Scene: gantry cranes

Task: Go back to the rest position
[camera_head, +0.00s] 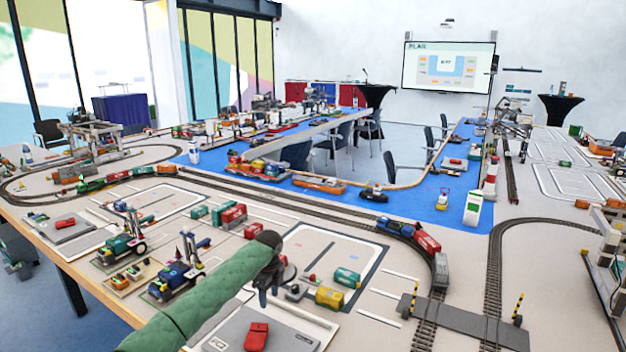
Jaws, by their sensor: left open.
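My left arm, in a green quilted sleeve, comes in from the bottom left in the head view. My left gripper (268,285) is at its end, dark and pointing down, open, with nothing seen between its fingers. It hangs over the model port layout, left of a green container (347,277) and a yellow container (329,297). Whether it touches anything below is hard to tell. A red toy vehicle (256,336) stands on a grey plate below it. My right gripper is not in view.
Model tracks (492,270) curve across the table, with a train (410,233) on them. A level crossing (465,322) has striped posts. Blue and green vehicles (178,276) stand left of my arm. A gantry crane (93,135) stands at the far left. A blue table area (400,205) lies behind.

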